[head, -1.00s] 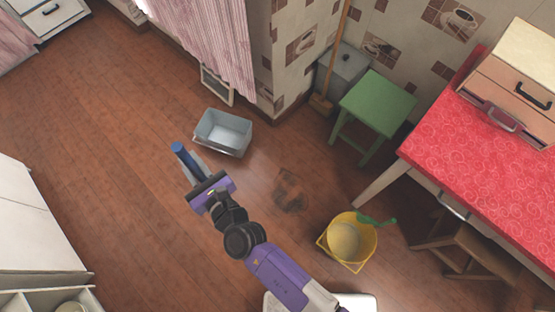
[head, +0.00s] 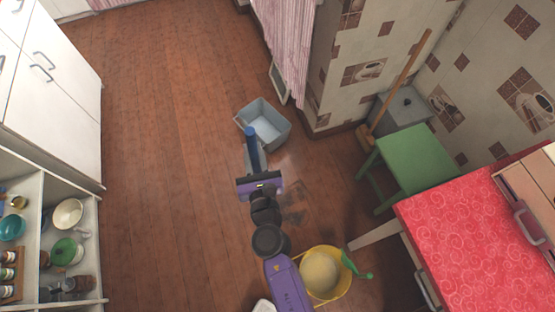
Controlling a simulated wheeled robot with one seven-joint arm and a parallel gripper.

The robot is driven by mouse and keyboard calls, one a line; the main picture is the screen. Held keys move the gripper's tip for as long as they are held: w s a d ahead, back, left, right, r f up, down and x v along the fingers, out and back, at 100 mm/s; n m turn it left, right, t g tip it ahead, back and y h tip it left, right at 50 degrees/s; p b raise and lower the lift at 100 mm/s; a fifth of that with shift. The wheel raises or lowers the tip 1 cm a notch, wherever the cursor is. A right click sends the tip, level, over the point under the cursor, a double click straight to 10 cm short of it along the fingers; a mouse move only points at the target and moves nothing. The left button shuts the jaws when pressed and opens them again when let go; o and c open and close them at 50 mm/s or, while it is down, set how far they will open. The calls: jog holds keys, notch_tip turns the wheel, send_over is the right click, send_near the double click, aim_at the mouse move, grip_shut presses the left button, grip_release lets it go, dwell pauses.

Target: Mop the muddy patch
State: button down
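The muddy patch (head: 296,214) is a dark brown smear on the wooden floor, just right of my arm. My arm may hide part of its left side. My gripper (head: 255,158) is above the floor, up and left of the patch in the picture. A broom-like tool with a long wooden handle (head: 402,80) leans at the wall corner.
A grey-blue basin (head: 267,124) stands just beyond my gripper. A yellow bucket (head: 343,287) with pale contents and a green item (head: 354,266) stands near the patch. A green stool (head: 405,157) and red table (head: 460,240) are right. Floor at left is clear.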

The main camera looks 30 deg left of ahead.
jog(key=shift+w+d, duration=0.1)
jog(key=shift+d, duration=0.35)
notch_tip(320, 180, down, 6)
jog(key=b, duration=0.6)
jog(key=shift+f+b, duration=0.9)
dwell(0.4)
jog(key=shift+w+d+r+b, duration=0.15)
jog(key=shift+w+d+b, duration=0.25)
jog(key=shift+w+d, duration=1.25)
jog(key=shift+w+a, duration=0.1)
jog(key=shift+a, duration=0.05)
jog(key=shift+w+d+f+b, duration=0.2)
jog(key=shift+w+d+b, duration=0.45)
jog(key=shift+w+d, duration=0.95)
jog(key=shift+w+a, duration=0.1)
jog(key=shift+w, duration=0.05)
